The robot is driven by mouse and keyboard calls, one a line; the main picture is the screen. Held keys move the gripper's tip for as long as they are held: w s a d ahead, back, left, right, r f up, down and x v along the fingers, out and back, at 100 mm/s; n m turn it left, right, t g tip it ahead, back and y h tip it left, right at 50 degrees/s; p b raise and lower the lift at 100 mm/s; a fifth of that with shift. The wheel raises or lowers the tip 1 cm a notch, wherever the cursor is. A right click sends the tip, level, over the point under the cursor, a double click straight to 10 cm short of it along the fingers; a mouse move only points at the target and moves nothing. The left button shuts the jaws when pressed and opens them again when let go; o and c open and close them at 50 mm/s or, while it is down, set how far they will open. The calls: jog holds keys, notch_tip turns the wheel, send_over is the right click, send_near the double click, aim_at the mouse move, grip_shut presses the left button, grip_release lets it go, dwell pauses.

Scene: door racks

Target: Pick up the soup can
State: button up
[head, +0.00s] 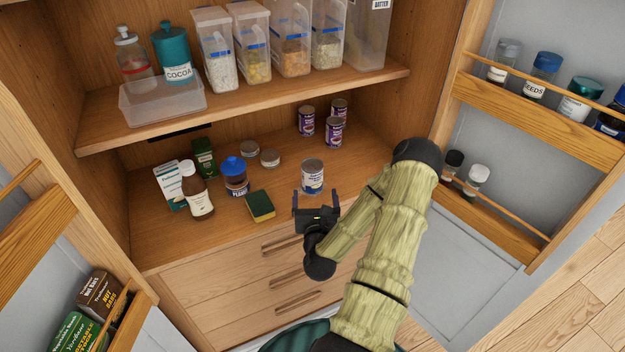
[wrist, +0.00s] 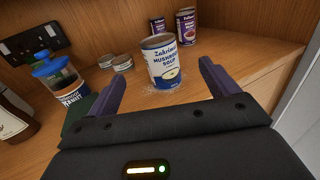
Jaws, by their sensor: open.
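The soup can (head: 312,177) is a blue and white can with a metal lid, standing upright on the lower shelf near its front edge. In the wrist view the soup can (wrist: 163,62) shows a mushroom soup label and stands ahead of my gripper, between the lines of the two fingers. My gripper (head: 315,204) is open and empty, just in front of the can. In the wrist view my gripper's fingers (wrist: 162,80) are spread wide, with the can a little beyond the fingertips.
Purple-labelled cans (head: 334,131) stand behind to the right. A sponge (head: 260,206), a blue-lidded peanut jar (head: 235,177), a brown bottle (head: 196,190) and low tins (head: 270,158) stand to the left. The upper shelf (head: 270,108) overhangs the back. Open door racks (head: 540,125) flank the cabinet.

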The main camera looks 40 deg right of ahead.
aim_at(313, 176)
jog(key=shift+w+d+f+b, duration=0.15)
jog(key=shift+w+d+b, duration=0.25)
jog(key=shift+b, duration=1.25)
jog(key=shift+w+b, duration=0.15)
jog(key=shift+b, duration=0.65)
jog(key=b, duration=0.5)
jog(key=shift+w+f, duration=0.1)
jog(key=shift+w, duration=0.1)
jog(key=x, duration=0.3)
jog(key=p+x, duration=0.1)
jog(key=x, duration=0.3)
jog(key=shift+r+p, duration=0.25)
jog(key=shift+p, duration=0.05)
jog(key=shift+w+d, duration=0.1)
jog(key=shift+w+d, duration=0.1)
jog(key=shift+f+x, duration=0.2)
jog(key=shift+x, duration=2.3)
